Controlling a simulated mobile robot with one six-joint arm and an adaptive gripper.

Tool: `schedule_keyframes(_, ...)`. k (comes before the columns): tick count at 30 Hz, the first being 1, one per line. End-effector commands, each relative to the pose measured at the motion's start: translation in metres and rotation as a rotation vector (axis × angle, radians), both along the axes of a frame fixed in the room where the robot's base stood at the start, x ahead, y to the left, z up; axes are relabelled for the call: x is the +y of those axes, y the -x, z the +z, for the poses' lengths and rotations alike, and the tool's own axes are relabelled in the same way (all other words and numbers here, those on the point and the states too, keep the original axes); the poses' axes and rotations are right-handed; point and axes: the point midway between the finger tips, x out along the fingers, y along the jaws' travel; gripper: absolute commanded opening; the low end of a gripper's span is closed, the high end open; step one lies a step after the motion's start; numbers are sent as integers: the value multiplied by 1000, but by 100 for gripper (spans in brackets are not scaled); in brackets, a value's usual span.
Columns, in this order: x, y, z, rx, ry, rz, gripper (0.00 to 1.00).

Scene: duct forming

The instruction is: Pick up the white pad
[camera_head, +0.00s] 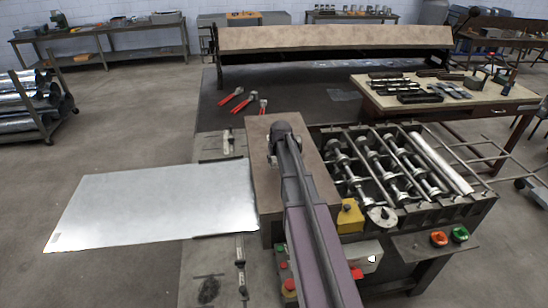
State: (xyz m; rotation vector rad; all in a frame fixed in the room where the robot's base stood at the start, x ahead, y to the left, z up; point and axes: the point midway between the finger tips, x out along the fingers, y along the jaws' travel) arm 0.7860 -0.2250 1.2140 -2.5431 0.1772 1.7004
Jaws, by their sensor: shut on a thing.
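My arm reaches up from the bottom over the machine. My gripper (272,158) is at its far end, above the brown top plate (258,203). It is small and partly covered by the arm. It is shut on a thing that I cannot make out. I cannot clearly identify the white pad. A small white patch (372,259) shows on a grey box right of my arm, but I cannot tell what it is. A large pale metal sheet (150,205) lies flat to the left, its right edge at the machine.
A roller bed (385,165) with open shafts is right of my arm.

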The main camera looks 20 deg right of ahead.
Motion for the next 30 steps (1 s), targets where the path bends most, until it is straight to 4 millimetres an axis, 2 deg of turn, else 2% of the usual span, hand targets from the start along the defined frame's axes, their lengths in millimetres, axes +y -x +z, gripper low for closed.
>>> schedule_keyframes(1,4,20,1,0,0,-1,0)
schedule_keyframes(3,7,36,2,0,0,-1,0)
schedule_keyframes(9,16,81,6,0,0,0,0)
schedule_keyframes(15,22,117,10,0,-1,-2,0)
schedule_keyframes(21,25,138,12,0,0,-2,0)
schedule_keyframes(30,27,146,12,0,0,-1,0)
